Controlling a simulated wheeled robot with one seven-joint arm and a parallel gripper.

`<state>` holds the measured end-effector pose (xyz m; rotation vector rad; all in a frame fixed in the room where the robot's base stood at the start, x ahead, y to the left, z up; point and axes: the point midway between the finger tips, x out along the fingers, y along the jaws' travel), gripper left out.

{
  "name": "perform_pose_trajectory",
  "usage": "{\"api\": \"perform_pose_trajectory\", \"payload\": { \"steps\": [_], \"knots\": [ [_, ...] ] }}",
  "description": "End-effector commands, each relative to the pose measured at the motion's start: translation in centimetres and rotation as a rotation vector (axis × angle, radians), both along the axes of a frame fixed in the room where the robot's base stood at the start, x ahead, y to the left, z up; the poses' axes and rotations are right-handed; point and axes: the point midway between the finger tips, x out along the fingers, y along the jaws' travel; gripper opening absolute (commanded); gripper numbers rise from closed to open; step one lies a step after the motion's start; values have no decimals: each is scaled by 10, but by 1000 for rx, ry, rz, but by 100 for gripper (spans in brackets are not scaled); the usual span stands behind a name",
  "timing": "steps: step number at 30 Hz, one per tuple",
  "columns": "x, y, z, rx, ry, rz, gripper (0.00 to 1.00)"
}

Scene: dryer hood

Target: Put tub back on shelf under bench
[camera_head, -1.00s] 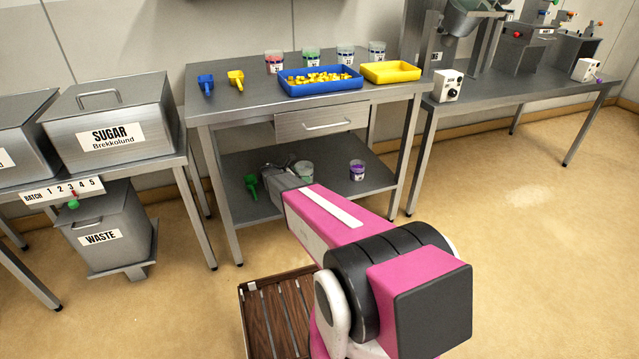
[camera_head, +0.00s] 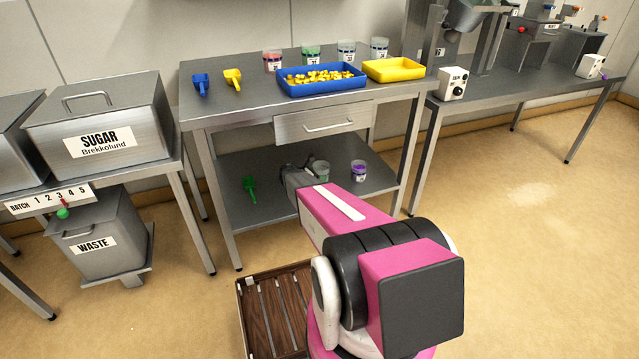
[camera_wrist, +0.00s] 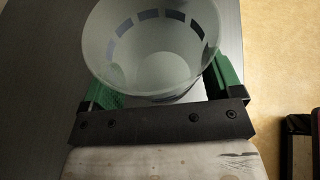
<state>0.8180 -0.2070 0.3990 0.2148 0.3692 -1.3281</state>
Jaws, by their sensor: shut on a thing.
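My gripper (camera_wrist: 160,95) is shut on a translucent, empty-looking tub (camera_wrist: 150,45), with a green-padded finger on each side of its wall. In the head view the held tub (camera_head: 321,170) is upright, inside the space over the lower shelf (camera_head: 270,205) under the bench (camera_head: 230,110). I cannot tell whether its base touches the shelf. My wrist and arm hide part of the shelf and the fingertips in the head view. A tub with purple contents (camera_head: 358,171) stands on the shelf, a little right of the held tub.
A green scoop (camera_head: 249,187) lies on the shelf to the left. A drawer (camera_head: 322,123) hangs under the bench top above my gripper. Bench legs (camera_head: 416,150) bound the shelf. A blue tray (camera_head: 320,91), a yellow tray (camera_head: 393,76) and several tubs sit on top.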

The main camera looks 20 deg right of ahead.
Motion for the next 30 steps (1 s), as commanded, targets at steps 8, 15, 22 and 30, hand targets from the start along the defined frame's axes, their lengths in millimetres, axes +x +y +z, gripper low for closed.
{"api": "perform_pose_trajectory", "payload": {
  "steps": [8, 15, 22, 30],
  "knots": [
    [2, -11, -13, 0, 1, 1, 53],
    [3, -11, -44, -1, 1, 0, 53],
    [1, -11, -46, -1, -1, 1, 53],
    [1, -11, -49, 0, 0, 0, 100]
  ]
}}
